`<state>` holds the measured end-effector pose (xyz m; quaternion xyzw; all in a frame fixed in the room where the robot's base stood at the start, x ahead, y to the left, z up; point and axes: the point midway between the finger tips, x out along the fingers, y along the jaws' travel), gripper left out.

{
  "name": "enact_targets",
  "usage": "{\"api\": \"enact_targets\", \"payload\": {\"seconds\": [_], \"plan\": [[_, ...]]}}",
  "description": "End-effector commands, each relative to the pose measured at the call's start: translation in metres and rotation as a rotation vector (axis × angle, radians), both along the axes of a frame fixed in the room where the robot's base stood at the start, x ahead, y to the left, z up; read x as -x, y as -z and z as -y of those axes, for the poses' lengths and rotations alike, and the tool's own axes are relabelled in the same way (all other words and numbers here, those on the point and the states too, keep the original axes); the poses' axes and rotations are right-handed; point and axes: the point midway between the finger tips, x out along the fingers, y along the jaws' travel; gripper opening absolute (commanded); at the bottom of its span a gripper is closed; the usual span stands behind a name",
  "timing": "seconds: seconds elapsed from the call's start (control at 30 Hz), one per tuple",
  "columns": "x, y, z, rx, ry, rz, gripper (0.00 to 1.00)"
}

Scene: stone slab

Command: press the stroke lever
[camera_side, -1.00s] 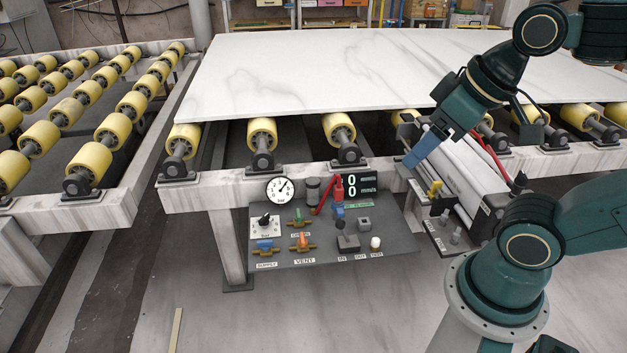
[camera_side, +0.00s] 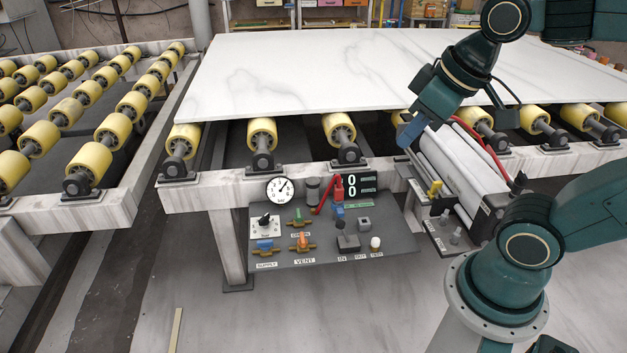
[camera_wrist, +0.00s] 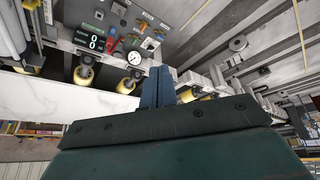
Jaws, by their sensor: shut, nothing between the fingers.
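I cannot read a label naming the stroke lever. A small grey box with a black-knobbed lever (camera_side: 346,238) sits on the panel, by small IN and OUT labels, and may be it. My gripper is well apart from it. In the wrist view the panel controls show small at the top.
A white marble slab (camera_side: 300,70) lies on yellow rollers behind the panel. A pressure gauge (camera_side: 280,189) and a display reading zeros (camera_side: 361,184) stand at the panel's back. A white cylinder unit (camera_side: 465,170) with red hoses is to its right.

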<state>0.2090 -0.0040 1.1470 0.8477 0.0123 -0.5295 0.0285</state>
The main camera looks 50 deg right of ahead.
Motion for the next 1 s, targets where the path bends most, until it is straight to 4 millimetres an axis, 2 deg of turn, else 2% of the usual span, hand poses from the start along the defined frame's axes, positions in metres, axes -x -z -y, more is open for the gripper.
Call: {"api": "enact_targets", "payload": {"seconds": [0.47, 0.77, 1.0], "plan": [[-0.069, 0.011, 0.014, 0.065, -0.107, -0.086, 0.00], [-0.113, 0.030, 0.026, 0.097, -0.180, -0.139, 0.00], [-0.146, 0.052, 0.037, 0.119, -0.239, -0.181, 0.00]]}}
